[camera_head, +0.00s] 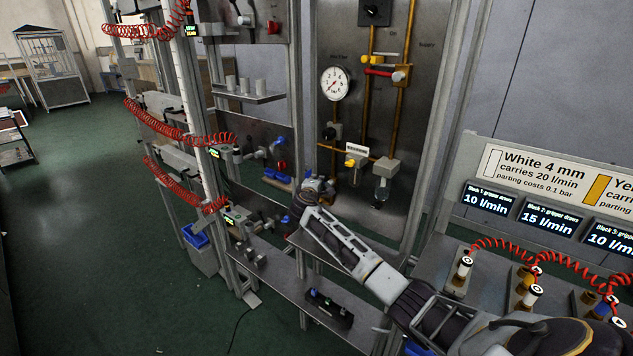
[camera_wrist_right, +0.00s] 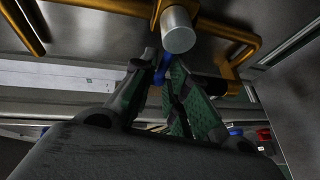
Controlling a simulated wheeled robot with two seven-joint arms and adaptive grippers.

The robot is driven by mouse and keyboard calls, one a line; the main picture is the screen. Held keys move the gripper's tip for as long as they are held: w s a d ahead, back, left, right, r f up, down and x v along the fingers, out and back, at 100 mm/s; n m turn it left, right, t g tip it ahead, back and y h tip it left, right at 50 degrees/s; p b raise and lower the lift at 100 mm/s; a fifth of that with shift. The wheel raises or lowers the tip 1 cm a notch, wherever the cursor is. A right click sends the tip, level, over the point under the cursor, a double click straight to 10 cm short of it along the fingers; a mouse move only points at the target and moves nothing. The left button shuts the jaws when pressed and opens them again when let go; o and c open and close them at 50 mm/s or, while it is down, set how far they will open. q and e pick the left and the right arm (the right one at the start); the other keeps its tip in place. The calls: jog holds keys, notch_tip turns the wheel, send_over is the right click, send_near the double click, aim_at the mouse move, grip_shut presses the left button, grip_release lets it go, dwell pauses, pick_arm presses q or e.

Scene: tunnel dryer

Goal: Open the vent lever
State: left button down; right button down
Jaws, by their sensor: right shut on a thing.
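My right arm reaches in from the lower right in the head view, and its gripper (camera_head: 318,186) is at the lower part of the grey supply panel (camera_head: 370,215). In the right wrist view the gripper (camera_wrist_right: 163,72) is shut on a blue lever (camera_wrist_right: 162,69), which shows between the fingertips. A grey cylindrical end (camera_wrist_right: 178,32) on a yellow-brown pipe is just beyond the fingers. In the head view the arm and gripper mostly hide the lever, so its angle cannot be told. My left gripper is out of view.
The panel carries a pressure gauge (camera_head: 334,83), brass pipes, a yellow-handled valve (camera_head: 356,157) and a red lever (camera_head: 378,72). To the left is a metal frame with red coiled hoses (camera_head: 160,122). A shelf with a black block (camera_head: 329,308) lies below my arm.

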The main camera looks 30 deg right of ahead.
jog(key=shift+f, duration=0.1)
jog(key=c, duration=1.6)
grip_release()
jog(key=shift+o, duration=0.2)
jog(key=shift+s+a, duration=0.1)
jog(key=shift+s, duration=0.05)
jog(key=v, duration=1.1)
jog(key=shift+s+a, duration=0.2)
jog(key=shift+a, duration=0.05)
